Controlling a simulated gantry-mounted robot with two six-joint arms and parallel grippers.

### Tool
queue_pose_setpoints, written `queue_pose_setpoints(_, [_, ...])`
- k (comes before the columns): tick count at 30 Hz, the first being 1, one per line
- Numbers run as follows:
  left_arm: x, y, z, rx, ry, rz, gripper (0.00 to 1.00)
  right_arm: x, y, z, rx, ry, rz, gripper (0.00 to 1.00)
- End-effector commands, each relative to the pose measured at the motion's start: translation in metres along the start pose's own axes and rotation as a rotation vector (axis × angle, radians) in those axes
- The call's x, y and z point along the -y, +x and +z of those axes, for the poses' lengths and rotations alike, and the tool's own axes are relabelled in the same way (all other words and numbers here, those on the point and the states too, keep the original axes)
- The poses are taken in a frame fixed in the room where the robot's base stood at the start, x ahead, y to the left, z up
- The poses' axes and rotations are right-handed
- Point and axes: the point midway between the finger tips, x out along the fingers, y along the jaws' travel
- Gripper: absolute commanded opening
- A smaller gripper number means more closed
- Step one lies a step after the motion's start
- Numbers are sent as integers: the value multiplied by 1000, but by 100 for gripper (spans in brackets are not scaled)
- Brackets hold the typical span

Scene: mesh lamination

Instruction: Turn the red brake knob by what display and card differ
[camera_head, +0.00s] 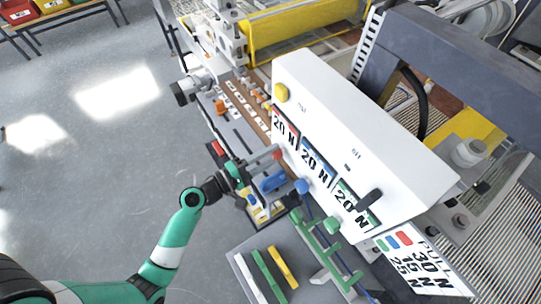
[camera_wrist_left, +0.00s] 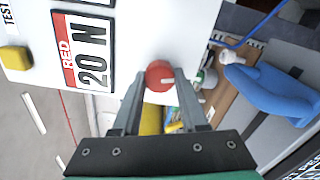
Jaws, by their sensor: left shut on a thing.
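The red brake knob (camera_wrist_left: 160,75) sits between the fingertips of my left gripper (camera_wrist_left: 161,84) in the left wrist view. My left gripper (camera_head: 264,160) is shut on it, below the white panel (camera_head: 345,120) in the head view. The red display (camera_head: 284,128) reads 20 N; the blue display (camera_head: 316,161) and green display (camera_head: 354,206) also read 20 N. The pull card (camera_head: 425,265) at lower right lists 30 N, 15 N and 25 N beside red, blue and green patches. Red appears lined up with 30 N. My right gripper is not in view.
A blue knob (camera_head: 302,186) and a green knob (camera_head: 333,225) stand along the panel's lower edge. A yellow button (camera_head: 281,92) is on the panel. A grey tray (camera_head: 240,247) with coloured strips lies below. Open floor is at left.

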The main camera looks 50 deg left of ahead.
Motion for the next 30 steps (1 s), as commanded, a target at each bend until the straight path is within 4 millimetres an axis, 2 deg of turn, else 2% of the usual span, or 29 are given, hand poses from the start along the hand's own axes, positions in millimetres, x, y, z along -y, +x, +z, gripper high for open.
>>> queue_pose_setpoints(12, [0, 0, 0, 0, 9, -1, 0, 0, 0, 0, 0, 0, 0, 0])
queue_pose_setpoints(13, [0, 0, 0, 0, 9, -1, 44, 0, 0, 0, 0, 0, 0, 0])
queue_pose_setpoints(18, [0, 0, 0, 0, 8, -1, 73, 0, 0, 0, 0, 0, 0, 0])
queue_pose_setpoints(30, [1, -1, 2, 4, 7, -2, 73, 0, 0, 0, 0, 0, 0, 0])
